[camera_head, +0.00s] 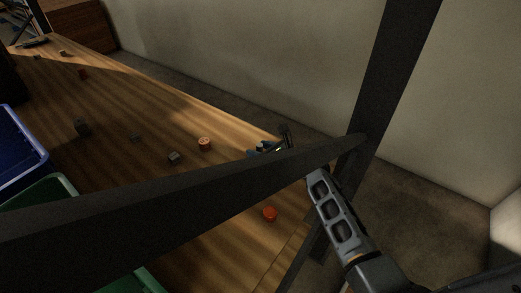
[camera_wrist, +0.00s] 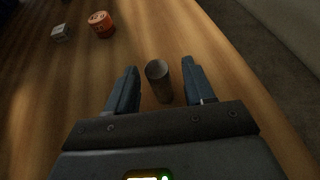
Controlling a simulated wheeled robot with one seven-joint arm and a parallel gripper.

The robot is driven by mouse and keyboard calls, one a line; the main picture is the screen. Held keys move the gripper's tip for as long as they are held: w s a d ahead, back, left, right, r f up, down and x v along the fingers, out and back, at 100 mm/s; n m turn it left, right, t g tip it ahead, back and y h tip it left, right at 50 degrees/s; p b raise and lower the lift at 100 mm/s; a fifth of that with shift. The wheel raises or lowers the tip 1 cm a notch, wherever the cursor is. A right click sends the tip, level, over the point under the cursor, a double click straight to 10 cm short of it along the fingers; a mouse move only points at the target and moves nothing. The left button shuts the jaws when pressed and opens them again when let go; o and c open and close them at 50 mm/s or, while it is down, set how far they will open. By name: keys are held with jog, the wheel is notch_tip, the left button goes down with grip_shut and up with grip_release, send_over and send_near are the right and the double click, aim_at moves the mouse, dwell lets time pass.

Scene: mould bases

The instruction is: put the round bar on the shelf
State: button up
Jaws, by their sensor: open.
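The round bar (camera_wrist: 158,82) is a dark grey cylinder standing on the wooden table in the wrist view, its round top facing the camera. My gripper (camera_wrist: 160,71) is open, with one blue-grey finger on each side of the bar. Small gaps show between the bar and both fingers. In the head view my gripper (camera_head: 265,149) is low over the table, partly hidden behind a dark beam; the bar cannot be made out there. No shelf can be identified for certain.
A dark beam (camera_head: 190,190) and a dark post (camera_head: 385,75) cross the head view before the table. An orange piece (camera_head: 204,144) and a grey block (camera_head: 173,157) lie left of my gripper. A red-orange piece (camera_head: 270,213) lies nearer. Blue (camera_head: 22,150) and green (camera_head: 50,190) bins are at left.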

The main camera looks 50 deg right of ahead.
jog(key=shift+r, duration=0.2)
jog(key=p+v, duration=0.2)
jog(key=v, duration=1)
jog(key=shift+f+p, duration=0.15)
jog(key=shift+p, duration=0.15)
jog(key=shift+s+a, duration=0.1)
jog(key=s+a+n, duration=0.2)
jog(key=s+a+f+n, duration=0.1)
jog(key=s+a+n, duration=0.1)
jog(key=a+n, duration=0.1)
jog(key=s+a+f+n, duration=0.1)
jog(key=s+a+n, duration=0.1)
jog(key=a, duration=0.1)
jog(key=shift+s+g+h, duration=0.2)
jog(key=shift+g+h, duration=0.1)
jog(key=shift+g, duration=0.1)
jog(key=s+a+r+n+t+y, duration=0.1)
jog(key=s+a+r+n, duration=0.7)
jog(key=n, duration=0.7)
jog(key=s+a+r+n+t+y, duration=0.1)
jog(key=s+a+r+n, duration=0.7)
jog(key=n, duration=0.7)
jog(key=s+r, duration=0.2)
jog(key=s, duration=0.1)
jog(key=shift+s+n+t+y, duration=0.3)
jog(key=shift+s+n, duration=0.1)
jog(key=shift+r, duration=0.1)
